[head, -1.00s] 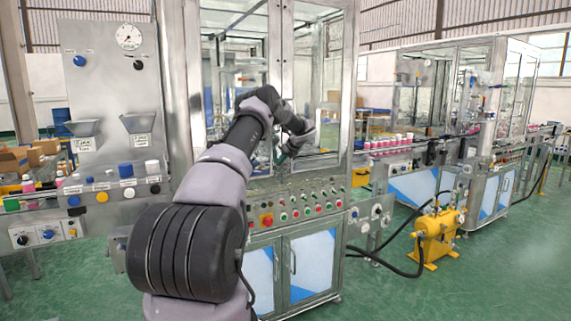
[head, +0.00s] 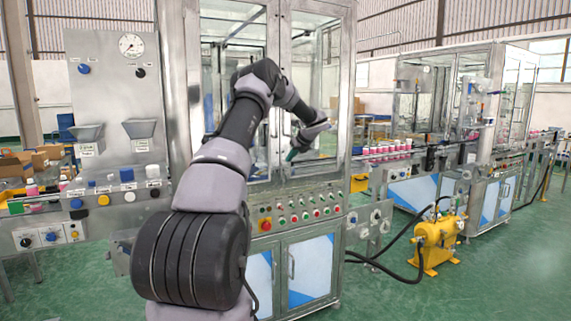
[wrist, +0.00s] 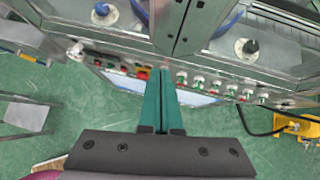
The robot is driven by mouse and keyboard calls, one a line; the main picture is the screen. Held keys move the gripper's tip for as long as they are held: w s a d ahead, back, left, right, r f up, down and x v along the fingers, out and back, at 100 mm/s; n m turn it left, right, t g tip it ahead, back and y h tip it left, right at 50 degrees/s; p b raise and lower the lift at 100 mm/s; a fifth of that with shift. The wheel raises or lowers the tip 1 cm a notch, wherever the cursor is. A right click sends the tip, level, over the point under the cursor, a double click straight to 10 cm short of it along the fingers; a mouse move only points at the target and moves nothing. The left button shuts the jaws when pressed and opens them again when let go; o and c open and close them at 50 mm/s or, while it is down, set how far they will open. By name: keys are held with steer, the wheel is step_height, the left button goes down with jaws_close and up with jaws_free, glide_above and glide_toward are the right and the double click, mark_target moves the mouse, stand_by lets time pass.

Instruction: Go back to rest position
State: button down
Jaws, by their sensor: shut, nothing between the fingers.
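My gripper (wrist: 165,72) shows in the wrist view with its two green fingers side by side and closed, with nothing between them. In the head view my gripper (head: 291,154) is a small green shape at the end of my raised, bent arm, in front of the machine's glass doors. It is above the control panel (head: 300,212), which has rows of green and red buttons. In the wrist view the panel's buttons (wrist: 200,86) lie beyond and around the fingertips. The arm hides part of the left glass door.
The glazed machine cabinet (head: 277,100) stands straight ahead, close to the arm. A grey panel with a gauge (head: 131,44) and hoppers stands at the left. A yellow pump (head: 438,243) with black hoses sits on the floor at the right. Green floor (head: 385,295) is open in front of it.

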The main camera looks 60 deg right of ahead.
steer(key=shift+s+a+r, duration=0.1)
steer(key=shift+s+r, duration=0.05)
steer(key=shift+r, duration=0.1)
